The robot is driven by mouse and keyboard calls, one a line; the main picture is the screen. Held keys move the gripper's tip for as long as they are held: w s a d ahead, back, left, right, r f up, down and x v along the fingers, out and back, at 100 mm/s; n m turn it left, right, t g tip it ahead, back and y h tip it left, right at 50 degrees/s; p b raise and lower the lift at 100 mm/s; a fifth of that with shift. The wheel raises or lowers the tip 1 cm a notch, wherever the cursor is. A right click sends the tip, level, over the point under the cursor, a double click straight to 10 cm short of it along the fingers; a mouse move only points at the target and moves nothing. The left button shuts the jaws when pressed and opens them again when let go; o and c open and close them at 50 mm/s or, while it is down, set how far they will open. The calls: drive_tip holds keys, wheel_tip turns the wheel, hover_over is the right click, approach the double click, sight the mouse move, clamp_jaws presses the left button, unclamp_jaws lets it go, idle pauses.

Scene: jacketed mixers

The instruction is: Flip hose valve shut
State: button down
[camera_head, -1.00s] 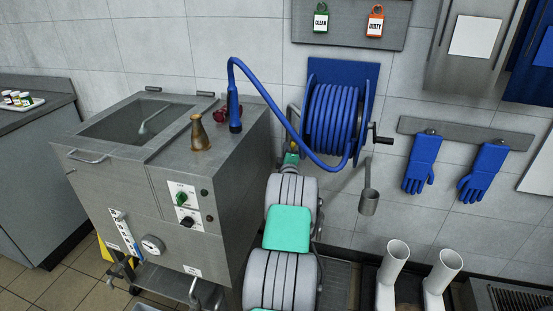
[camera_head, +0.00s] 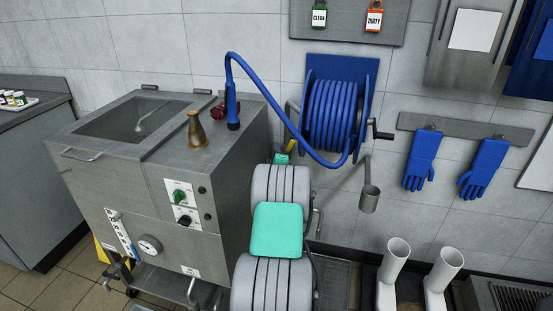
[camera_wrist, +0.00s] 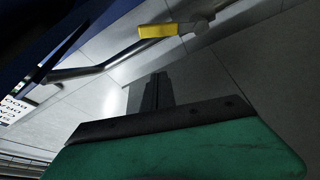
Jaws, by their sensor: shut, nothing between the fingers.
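The hose valve shows as a yellow lever (camera_head: 291,146) on a metal pipe beside the blue hose reel, low at its left, in the head view. In the wrist view the yellow lever (camera_wrist: 160,31) sits at the top on a grey pipe that runs off to the left. My gripper (camera_wrist: 155,88) shows there as dark fingers, shut and empty, apart from the lever and below it in the picture. In the head view my gripper (camera_head: 281,157) is mostly hidden behind my arm, close to the lever. I cannot tell whether the valve is open.
The blue hose (camera_head: 270,95) arcs from the reel (camera_head: 331,115) to a nozzle on the steel mixer (camera_head: 160,180), left of my arm. A metal ladle cup (camera_head: 369,199) hangs on the wall at right. Blue gloves (camera_head: 421,160) hang farther right.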

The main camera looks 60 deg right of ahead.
drive_tip(key=v, duration=0.5)
drive_tip(key=shift+d+f, duration=0.15)
drive_tip(key=shift+f, duration=0.15)
drive_tip(key=w+a+f+g+y, duration=0.25)
drive_tip(key=a+f+y, duration=0.45)
drive_tip(key=a+f, duration=0.5)
drive_tip(key=s+a+f+m+g+y, duration=0.1)
drive_tip(key=s+a+f+g+y, duration=0.25)
drive_tip(key=a, duration=0.55)
drive_tip(key=s+a+f+m+g+y, duration=0.2)
drive_tip(key=s+a+f, duration=0.15)
drive_tip(key=a, duration=0.55)
drive_tip(key=w+a+r+y, duration=0.1)
drive_tip(key=a+r, duration=0.5)
drive_tip(key=a, duration=0.2)
drive_tip(key=w+a+r+y, duration=0.1)
drive_tip(key=a+r, duration=0.4)
drive_tip(key=a, duration=0.4)
drive_tip(key=s+a+r+m, duration=0.1)
drive_tip(key=s+a+r, duration=0.2)
drive_tip(key=a, duration=0.3)
drive_tip(key=s+a+r+g, duration=0.1)
drive_tip(key=s+a+r, duration=0.2)
drive_tip(key=s+a, duration=0.2)
drive_tip(key=shift+a+r+m+y, duration=0.3)
drive_tip(key=shift+a+m+y, duration=0.1)
drive_tip(key=shift+a, duration=0.5)
